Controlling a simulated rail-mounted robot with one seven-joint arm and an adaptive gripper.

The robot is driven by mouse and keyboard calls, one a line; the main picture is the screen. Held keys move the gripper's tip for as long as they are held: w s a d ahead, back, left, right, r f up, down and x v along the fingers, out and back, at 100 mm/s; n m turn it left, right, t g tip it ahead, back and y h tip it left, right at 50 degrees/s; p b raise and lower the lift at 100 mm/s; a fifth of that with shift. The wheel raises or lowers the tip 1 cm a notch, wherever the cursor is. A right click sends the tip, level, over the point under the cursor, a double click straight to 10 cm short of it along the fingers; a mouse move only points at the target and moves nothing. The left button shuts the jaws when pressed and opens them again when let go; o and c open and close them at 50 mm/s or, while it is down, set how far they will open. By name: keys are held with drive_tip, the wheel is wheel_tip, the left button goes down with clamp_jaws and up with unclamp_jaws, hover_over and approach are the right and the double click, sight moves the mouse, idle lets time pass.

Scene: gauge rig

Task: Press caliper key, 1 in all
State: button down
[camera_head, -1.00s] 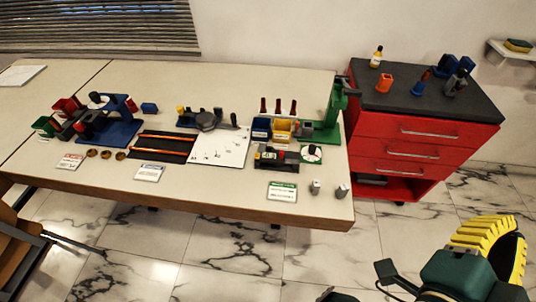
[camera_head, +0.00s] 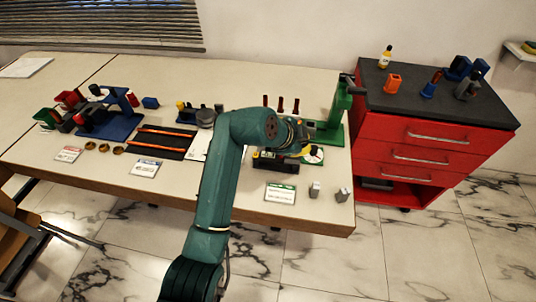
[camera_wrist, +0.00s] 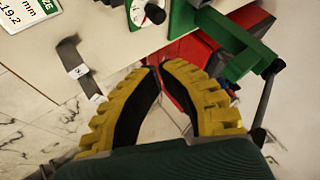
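I cannot clearly make out a caliper or its key. A dark block with small red and light parts (camera_head: 268,161) sits near the table's front right; my arm partly covers that area. A round white dial (camera_head: 314,154) is beside it on the right and also shows at the top of the wrist view (camera_wrist: 152,14). A green-edged card (camera_head: 280,193) lies in front of the block; in the wrist view the card (camera_wrist: 25,12) reads 19.2 mm. My gripper (camera_wrist: 159,67) has yellow fingers, tips together, holding nothing visible.
Two small grey blocks (camera_head: 314,189) stand near the table's front right corner. A green press (camera_head: 336,112) rises behind the dial. A red drawer cabinet (camera_head: 420,150) stands right of the table. Several fixtures fill the table's left, including a blue stand (camera_head: 110,127).

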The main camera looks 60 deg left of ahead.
drive_tip(key=s+a+r+n+y, duration=0.1)
drive_tip(key=s+a+n+y, duration=0.1)
drive_tip(key=s+a, duration=0.7)
drive_tip(key=shift+a+r+g, duration=0.25)
drive_tip(key=shift+a+g, duration=0.05)
drive_tip(key=shift+a, duration=0.95)
drive_tip(key=b, duration=0.7)
hover_over(256, 155)
drive_tip(key=a, duration=0.1)
drive_tip(key=f, duration=0.6)
drive_tip(key=shift+w+f, duration=0.3)
drive_tip(key=shift+f+b, duration=0.4)
drive_tip(key=shift+f, duration=0.7)
drive_tip(key=shift+f, duration=0.15)
drive_tip(key=shift+f, duration=0.25)
